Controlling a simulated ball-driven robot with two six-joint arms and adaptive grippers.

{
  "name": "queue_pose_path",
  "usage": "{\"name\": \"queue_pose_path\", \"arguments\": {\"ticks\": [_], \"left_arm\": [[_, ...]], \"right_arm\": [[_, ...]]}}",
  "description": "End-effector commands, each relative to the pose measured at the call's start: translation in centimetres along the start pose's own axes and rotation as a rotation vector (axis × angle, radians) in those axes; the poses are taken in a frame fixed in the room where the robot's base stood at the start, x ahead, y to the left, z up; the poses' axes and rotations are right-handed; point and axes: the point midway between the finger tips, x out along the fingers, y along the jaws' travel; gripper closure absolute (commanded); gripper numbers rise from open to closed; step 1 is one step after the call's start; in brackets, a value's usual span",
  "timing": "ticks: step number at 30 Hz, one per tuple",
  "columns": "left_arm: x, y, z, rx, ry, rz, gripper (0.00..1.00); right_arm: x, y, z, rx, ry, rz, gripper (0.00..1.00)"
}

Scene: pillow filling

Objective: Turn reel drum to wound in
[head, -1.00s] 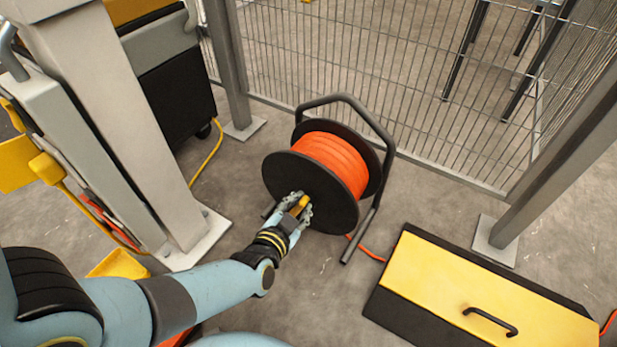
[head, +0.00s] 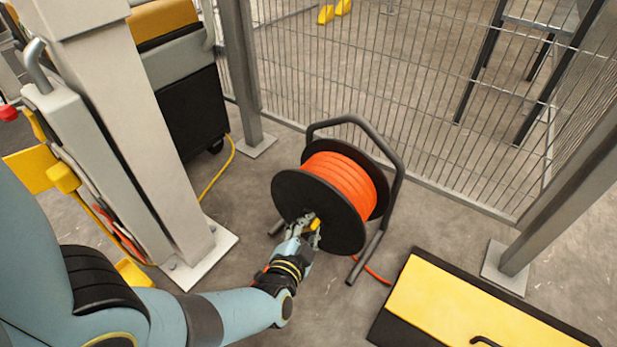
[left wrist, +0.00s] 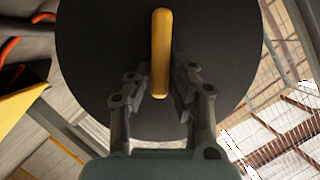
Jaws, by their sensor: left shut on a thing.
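The reel drum (head: 318,213) has black flanges and a thick winding of orange cable (head: 342,180). It stands on the floor in a dark tubular frame (head: 394,190). A yellow handle (left wrist: 161,50) sticks out from the drum's near face, and my left gripper (left wrist: 160,90) is shut on its lower end in the left wrist view. In the head view, the left gripper (head: 305,232) is at the lower part of the near flange, covering most of the handle. My right gripper is not in view.
A yellow-topped black box (head: 455,300) lies to the right of the reel. A wire mesh fence (head: 370,80) stands behind it. A grey column (head: 140,130) stands on the left. An orange cable (head: 372,270) runs from the reel towards the box.

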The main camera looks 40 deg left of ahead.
Motion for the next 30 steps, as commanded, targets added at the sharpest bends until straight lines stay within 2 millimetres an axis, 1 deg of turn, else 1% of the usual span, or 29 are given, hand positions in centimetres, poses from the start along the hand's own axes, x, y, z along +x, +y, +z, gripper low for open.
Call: {"name": "queue_pose_path", "arguments": {"ticks": [3, 4, 9, 17, 22, 26, 30], "left_arm": [[0.0, -0.2, 0.0, 0.001, 0.001, -0.003, 1.00], [0.0, -0.2, 0.0, 0.001, 0.001, -0.003, 0.81], [0.0, -0.1, 0.0, 0.000, 0.001, -0.002, 0.59], [0.0, -0.1, 0.0, -0.001, 0.001, -0.001, 0.58], [-0.2, -0.5, -0.4, -0.001, 0.000, -0.002, 0.58], [-0.6, -1.4, -1.3, -0.002, 0.001, -0.003, 0.58], [-1.2, -2.9, -2.8, -0.002, 0.002, -0.005, 0.58]], "right_arm": [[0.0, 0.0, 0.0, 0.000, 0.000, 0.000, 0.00], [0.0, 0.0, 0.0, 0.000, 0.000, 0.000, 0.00], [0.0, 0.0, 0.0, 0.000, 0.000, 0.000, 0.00], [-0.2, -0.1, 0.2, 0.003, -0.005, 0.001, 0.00], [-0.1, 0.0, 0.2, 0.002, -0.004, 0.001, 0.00], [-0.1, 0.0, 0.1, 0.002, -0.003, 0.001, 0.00], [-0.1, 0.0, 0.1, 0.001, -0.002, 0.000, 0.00]]}}
